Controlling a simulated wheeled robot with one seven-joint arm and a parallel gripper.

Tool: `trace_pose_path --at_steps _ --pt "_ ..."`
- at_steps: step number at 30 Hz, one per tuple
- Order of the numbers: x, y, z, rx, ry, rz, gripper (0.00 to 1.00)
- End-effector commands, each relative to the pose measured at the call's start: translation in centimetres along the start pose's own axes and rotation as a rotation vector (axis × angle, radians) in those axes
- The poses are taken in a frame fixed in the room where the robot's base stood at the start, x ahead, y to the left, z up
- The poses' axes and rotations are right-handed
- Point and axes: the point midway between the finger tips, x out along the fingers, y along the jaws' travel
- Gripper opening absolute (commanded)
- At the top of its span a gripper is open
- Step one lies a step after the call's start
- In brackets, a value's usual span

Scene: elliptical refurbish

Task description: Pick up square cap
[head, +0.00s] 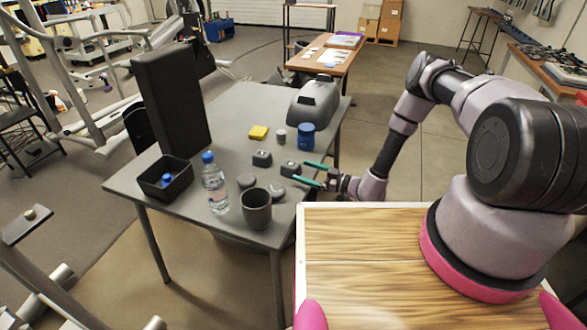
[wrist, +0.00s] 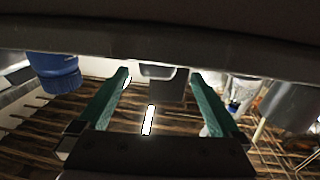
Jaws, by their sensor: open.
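A small dark grey square cap (head: 290,168) sits on the grey table, right of a similar small dark block (head: 262,159). I cannot tell for certain which of the two is the named cap. My gripper (head: 299,171) reaches in from the right, with its two green fingers apart and their tips at the right-hand piece. In the wrist view a grey square piece (wrist: 168,86) shows between the fingertips of my gripper (wrist: 160,78), closer to the right finger. The gripper is open and holds nothing.
A blue jar (head: 307,134), a small grey cylinder (head: 281,136) and a yellow block (head: 258,132) stand behind. A mug (head: 256,210), round grey pieces (head: 246,180), a bottle (head: 215,188) and a black bin (head: 150,172) are left and in front.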

Motion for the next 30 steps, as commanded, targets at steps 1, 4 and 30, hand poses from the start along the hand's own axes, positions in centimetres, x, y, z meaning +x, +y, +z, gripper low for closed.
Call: trace_pose_path --at_steps 1,4,30 --pt "1.0 -0.1 -0.1 -0.002 0.002 -0.003 1.00" --pt "2.5 0.0 -0.1 -0.004 0.002 -0.003 1.00" --pt "9.3 0.3 -0.9 -0.005 0.001 -0.003 0.96"
